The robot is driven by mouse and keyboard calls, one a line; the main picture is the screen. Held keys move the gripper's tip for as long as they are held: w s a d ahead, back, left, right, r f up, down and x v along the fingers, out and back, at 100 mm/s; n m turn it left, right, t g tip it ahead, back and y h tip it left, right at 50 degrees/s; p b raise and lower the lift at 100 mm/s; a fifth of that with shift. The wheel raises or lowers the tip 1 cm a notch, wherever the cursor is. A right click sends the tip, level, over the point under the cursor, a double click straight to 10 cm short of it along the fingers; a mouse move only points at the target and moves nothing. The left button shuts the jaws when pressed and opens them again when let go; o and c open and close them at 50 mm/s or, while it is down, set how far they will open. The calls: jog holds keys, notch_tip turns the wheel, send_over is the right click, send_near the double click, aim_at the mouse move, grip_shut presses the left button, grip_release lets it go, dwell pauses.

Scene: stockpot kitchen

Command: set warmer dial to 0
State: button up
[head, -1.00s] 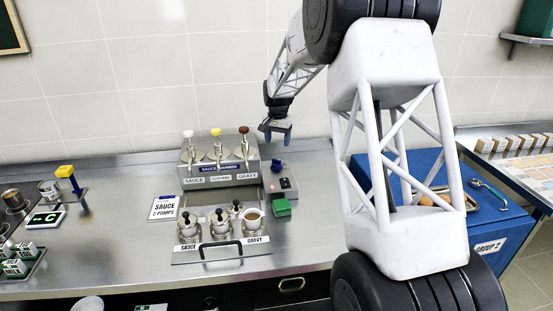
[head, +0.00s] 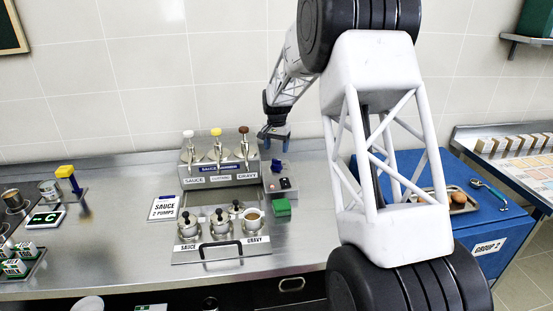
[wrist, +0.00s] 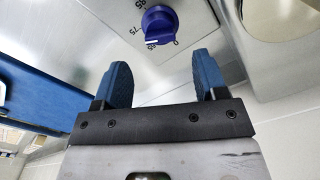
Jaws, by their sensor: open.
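The warmer dial (wrist: 159,22) is a blue round knob on a metal panel, ahead of my fingertips in the wrist view. Its white pointer line is turned toward a number on its lower left, next to a 75 mark; a 0 mark lies to the right of that number. The dial (head: 278,164) also shows in the head view, on the right side of the sauce warmer (head: 215,172). My gripper (wrist: 163,75) is open, its two blue fingers apart with nothing between them. In the head view my gripper (head: 274,139) hangs above the dial, apart from it.
Sauce pump knobs (head: 216,132) stand to the left of my gripper. A small panel with buttons (head: 284,184) and a green block (head: 282,207) lie in front of the dial. A blue cabinet (head: 480,215) stands to the right.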

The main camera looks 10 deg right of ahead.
aim_at(277, 163)
jog(key=shift+f, duration=2.75)
jog(key=c, duration=0.9)
jog(key=shift+c, duration=0.2)
